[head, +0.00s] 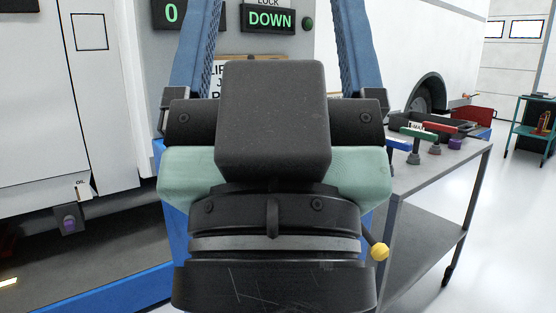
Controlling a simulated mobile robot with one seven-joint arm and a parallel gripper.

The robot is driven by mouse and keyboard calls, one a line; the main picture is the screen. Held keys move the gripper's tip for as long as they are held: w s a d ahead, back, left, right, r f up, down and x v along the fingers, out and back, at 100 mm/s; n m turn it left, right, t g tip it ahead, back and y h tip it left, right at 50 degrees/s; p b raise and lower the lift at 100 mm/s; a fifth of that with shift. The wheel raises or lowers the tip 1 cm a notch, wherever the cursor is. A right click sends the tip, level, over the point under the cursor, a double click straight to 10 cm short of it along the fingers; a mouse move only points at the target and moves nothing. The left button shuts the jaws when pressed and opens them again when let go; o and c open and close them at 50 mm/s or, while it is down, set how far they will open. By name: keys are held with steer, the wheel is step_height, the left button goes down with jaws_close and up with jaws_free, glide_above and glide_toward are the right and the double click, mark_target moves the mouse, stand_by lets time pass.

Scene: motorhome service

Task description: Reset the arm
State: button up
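My gripper (277,22) is held up large in the middle of the head view, in front of the lift's panel. Its two blue fingers rise on either side of a black block and stand wide apart. Their tips run out of the top of the picture. Nothing shows held between the visible parts of the fingers. The rest of my arm is out of view.
Behind, a grey panel (302,48) carries displays reading "0" and "DOWN". A white motorhome (45,110) with an "OIL" tag stands left, above a blue lift edge (115,292). A grey cart (440,172) with coloured-handled tools stands close right.

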step_height(320, 180, up, 38)
steer(key=p, duration=3.6)
steer(key=shift+w+f+p, duration=0.15)
steer(key=shift+f+p, duration=0.1)
steer(key=shift+p, duration=0.1)
